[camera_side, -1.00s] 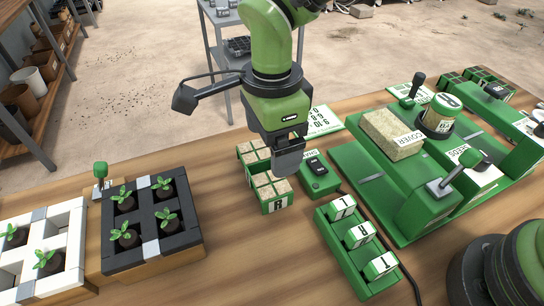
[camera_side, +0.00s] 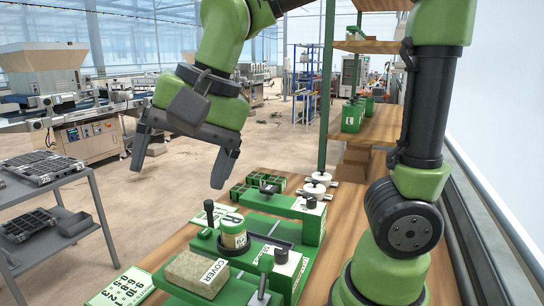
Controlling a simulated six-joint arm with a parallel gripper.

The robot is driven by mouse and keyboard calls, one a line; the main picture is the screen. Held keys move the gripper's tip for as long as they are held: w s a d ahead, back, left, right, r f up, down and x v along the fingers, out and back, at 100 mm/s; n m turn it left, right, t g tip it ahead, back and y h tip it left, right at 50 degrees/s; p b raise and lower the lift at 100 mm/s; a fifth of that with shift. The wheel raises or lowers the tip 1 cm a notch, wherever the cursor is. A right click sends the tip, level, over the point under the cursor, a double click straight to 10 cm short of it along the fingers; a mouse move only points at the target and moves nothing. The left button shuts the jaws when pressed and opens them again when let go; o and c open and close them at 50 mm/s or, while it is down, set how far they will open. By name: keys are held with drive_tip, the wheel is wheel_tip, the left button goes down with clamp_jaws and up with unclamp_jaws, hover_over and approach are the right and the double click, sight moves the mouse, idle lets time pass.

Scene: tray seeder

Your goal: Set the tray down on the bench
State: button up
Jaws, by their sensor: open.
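My gripper (camera_side: 180,172) is open, its two dark fingers spread wide and empty in the upper left, above and left of the bench. The wooden bench (camera_side: 340,222) runs from the bottom toward the back. An empty-looking green celled tray (camera_side: 258,182) sits on the bench behind the green seeder (camera_side: 265,219).
An upright lever (camera_side: 209,212) is beside the pot. A number card (camera_side: 122,287) lies in front. A grey rack (camera_side: 75,195) with dark trays stands left; a shelf post (camera_side: 326,90) rises behind.

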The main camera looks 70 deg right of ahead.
drive_tip(key=s+d+n+t, duration=0.3)
drive_tip(key=s+d+n, duration=0.2)
drive_tip(key=s, duration=0.5)
drive_tip(key=shift+d+n, duration=0.3)
drive_tip(key=shift+d, duration=0.05)
idle(0.5)
